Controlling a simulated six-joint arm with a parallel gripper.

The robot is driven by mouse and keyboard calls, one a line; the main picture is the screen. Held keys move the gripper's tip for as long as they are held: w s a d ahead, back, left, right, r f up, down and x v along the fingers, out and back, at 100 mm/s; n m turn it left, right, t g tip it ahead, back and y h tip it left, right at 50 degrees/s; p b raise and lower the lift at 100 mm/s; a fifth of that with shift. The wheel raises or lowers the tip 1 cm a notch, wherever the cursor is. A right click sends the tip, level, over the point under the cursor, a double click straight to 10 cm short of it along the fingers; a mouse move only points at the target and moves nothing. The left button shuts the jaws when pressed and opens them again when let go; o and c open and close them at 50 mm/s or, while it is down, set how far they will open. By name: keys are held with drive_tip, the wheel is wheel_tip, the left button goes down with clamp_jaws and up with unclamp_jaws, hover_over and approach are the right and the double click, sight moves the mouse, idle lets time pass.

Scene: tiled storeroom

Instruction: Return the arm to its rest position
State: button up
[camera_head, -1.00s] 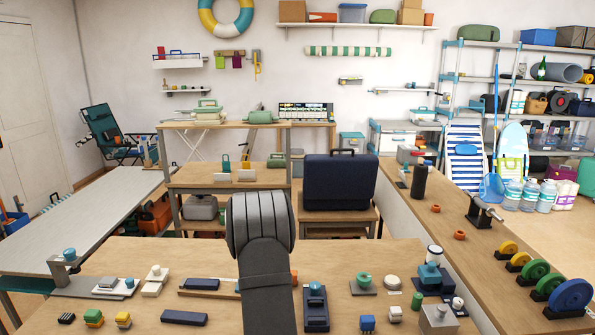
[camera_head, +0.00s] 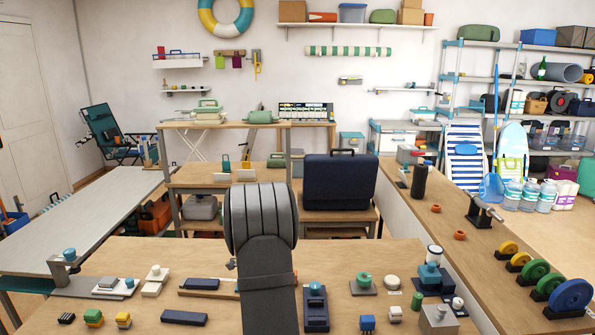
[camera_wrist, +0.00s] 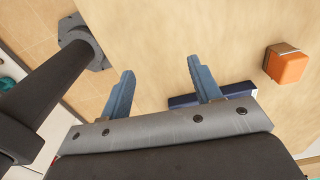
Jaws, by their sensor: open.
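My arm rises in the middle of the head view, above the near wooden bench (camera_head: 240,328). My gripper is hidden behind my own arm link there. In the wrist view my gripper (camera_wrist: 160,66) is open, its two blue-grey fingers wide apart. Nothing is held between them; bare wood shows in the gap. A dark blue bar (camera_wrist: 240,92) lies on the wood just behind the right finger as seen there; whether they touch cannot be told. An orange block (camera_wrist: 288,67) stands farther right, apart from the fingers.
Left of my arm lie a dark bar (camera_head: 184,318) and small colored blocks (camera_head: 93,318). Right of it are a dark blue stand (camera_head: 316,316), a green knob (camera_head: 363,279) and a grey block (camera_head: 438,320). A dark blue case (camera_head: 342,182) stands behind.

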drive_tip(key=shift+w+a+f, duration=0.25)
drive_tip(key=shift+a+f, duration=0.2)
drive_tip(key=shift+a, duration=0.35)
